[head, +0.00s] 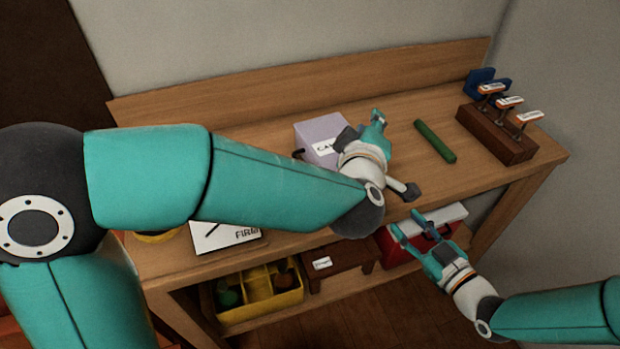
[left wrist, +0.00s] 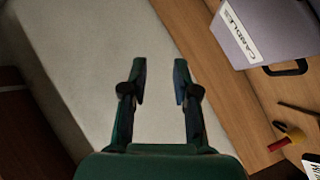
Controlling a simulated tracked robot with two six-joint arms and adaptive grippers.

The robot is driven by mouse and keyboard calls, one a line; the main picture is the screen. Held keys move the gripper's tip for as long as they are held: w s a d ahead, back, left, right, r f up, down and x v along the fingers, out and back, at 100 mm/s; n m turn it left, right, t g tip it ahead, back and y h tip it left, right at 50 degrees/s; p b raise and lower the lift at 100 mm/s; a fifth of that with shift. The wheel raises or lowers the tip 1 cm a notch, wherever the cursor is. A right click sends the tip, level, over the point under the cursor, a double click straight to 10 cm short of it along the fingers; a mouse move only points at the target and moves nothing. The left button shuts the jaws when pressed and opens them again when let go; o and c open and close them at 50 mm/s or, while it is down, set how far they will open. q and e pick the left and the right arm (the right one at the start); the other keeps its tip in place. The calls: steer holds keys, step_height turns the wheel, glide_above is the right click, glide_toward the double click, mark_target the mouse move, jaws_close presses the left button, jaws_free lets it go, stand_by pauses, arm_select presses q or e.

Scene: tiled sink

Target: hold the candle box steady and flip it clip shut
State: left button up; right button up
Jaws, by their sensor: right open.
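The candle box (head: 318,130) is a lavender box with a white label, standing on the wooden bench. My left gripper (head: 376,122) is just right of it in the head view, and my wrist hides part of the box's right side. In the left wrist view the candle box (left wrist: 262,28) is at the upper right, with a black handle-like loop (left wrist: 287,68) at its edge. The left gripper (left wrist: 160,78) is open and empty, apart from the box. I cannot tell the clip's state. My right gripper (head: 405,222) is open and empty near the bench's front edge.
A green cylinder (head: 435,141) lies right of my left gripper. A dark wooden rack (head: 496,135) with several white-topped items is at the right end. Below are a yellow bin (head: 260,308) and a red case (head: 396,252).

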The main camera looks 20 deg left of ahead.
arm_select(q)
steer(key=a+f+y, duration=0.1)
steer(key=f, duration=0.2)
steer(key=s+a+f+g+y, duration=0.1)
steer(key=f, duration=0.2)
steer(key=s+a+f+y, duration=0.1)
steer(key=a+f, duration=0.1)
steer(key=shift+s+f+n+g, duration=0.1)
steer(key=shift+f+n+g, duration=0.2)
steer(key=shift+f+g, duration=0.1)
steer(key=s+a+f+y, duration=0.1)
steer(key=f, duration=0.1)
steer(key=s+a+f+g, duration=0.1)
steer(key=a+f, duration=0.1)
steer(key=s+a+f+y, duration=0.1)
steer(key=f, duration=0.1)
steer(key=shift+s+a+g+y, duration=0.2)
steer(key=shift+s+g+y, duration=0.1)
steer(key=shift+s, duration=0.05)
steer(key=shift+w+a+f, duration=0.1)
steer(key=shift+a+f, duration=0.05)
steer(key=shift+a, duration=0.05)
steer(key=x, duration=0.6)
steer(key=shift+w+a+f, duration=0.15)
steer(key=shift+w+a, duration=0.05)
